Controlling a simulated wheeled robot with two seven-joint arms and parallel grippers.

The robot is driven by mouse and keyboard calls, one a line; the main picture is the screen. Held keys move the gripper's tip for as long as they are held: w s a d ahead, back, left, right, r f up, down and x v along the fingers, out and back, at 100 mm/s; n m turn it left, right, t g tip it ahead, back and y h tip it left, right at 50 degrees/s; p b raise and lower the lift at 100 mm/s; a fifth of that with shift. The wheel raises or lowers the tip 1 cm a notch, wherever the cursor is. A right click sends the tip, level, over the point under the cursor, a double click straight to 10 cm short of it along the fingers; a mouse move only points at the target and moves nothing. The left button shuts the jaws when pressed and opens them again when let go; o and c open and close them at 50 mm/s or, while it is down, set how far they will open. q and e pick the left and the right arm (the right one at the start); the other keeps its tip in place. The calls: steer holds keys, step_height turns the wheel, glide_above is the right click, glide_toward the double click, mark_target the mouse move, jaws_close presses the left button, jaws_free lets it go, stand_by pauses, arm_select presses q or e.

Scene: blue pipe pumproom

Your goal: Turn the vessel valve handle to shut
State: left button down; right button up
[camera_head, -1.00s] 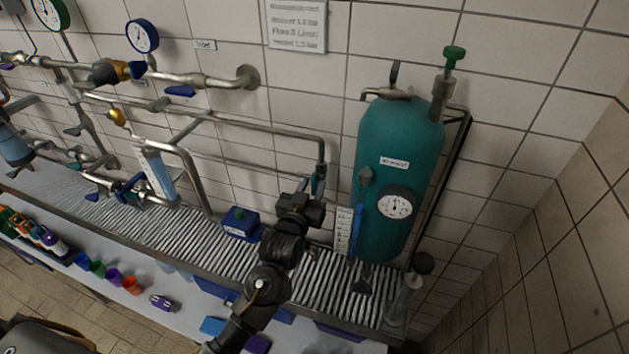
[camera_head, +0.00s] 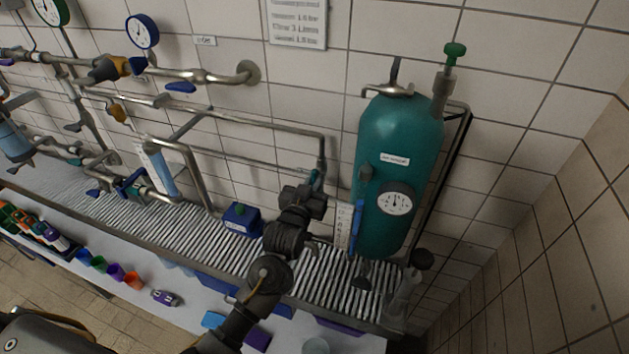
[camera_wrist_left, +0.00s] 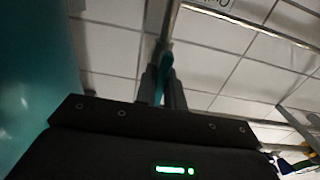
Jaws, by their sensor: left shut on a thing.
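The vessel valve handle is a small teal lever (camera_head: 315,177) at the lower end of the grey pipe that comes down left of the teal vessel (camera_head: 398,140). My left gripper (camera_head: 314,187) reaches up to it from below and hides most of it in the head view. In the left wrist view the teal handle (camera_wrist_left: 161,76) stands between the two dark fingers (camera_wrist_left: 160,88), which are shut on it. The vessel shows blurred at the left edge there. My right gripper is in neither view.
A blue box (camera_head: 241,220) stands on the ribbed rack left of my arm. The vessel's gauge (camera_head: 396,201) and a blue strip (camera_head: 357,226) are close to the right. Pipes (camera_head: 190,170) run along the wall to the left. Coloured cups (camera_head: 115,271) stand on the lower shelf.

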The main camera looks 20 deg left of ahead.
arm_select(q)
steer(key=m+p, duration=0.2)
steer(key=m, duration=0.1)
steer(key=shift+r, duration=0.15)
steer(key=shift+m+p, duration=0.5)
steer(key=shift+m, duration=1.3)
steer(key=m, duration=1.1)
steer(key=shift+m, duration=0.4)
